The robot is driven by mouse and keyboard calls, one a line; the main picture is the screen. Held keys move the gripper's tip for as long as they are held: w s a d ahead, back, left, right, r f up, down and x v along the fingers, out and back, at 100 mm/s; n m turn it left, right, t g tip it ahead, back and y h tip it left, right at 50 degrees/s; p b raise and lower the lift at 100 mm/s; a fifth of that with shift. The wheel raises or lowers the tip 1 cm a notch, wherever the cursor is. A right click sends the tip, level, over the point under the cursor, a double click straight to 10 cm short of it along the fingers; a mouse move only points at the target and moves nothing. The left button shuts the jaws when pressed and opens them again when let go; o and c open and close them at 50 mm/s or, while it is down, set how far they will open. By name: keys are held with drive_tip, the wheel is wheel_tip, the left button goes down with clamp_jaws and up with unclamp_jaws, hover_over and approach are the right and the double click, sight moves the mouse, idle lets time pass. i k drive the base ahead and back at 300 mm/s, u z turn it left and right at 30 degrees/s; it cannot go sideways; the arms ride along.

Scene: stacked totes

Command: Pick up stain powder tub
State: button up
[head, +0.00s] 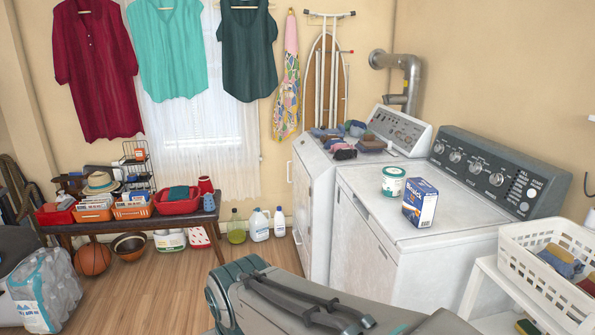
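A short round tub (393,186), white and green with a pale lid, stands upright on top of the nearer white washing machine (365,215). It looks like the stain powder tub, but its label is too small to read. A blue and white box (420,203) stands close to its right and slightly nearer to me. Part of my arm shows at the bottom middle, below and in front of the machines. My gripper is not in view.
The nearer machine's control panel (492,170) rises behind the tub. Folded clothes (345,140) lie on the farther machine. A white basket (545,275) stands at right. A bench (130,223) with red and orange bins is at left. The wooden floor (150,285) has free room.

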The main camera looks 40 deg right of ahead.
sight(392, 176)
drive_tip(key=z, duration=0.1)
drive_tip(key=i, duration=1.7)
drive_tip(key=z, duration=1.1)
drive_tip(key=i, duration=0.95)
drive_tip(key=z, duration=1.05)
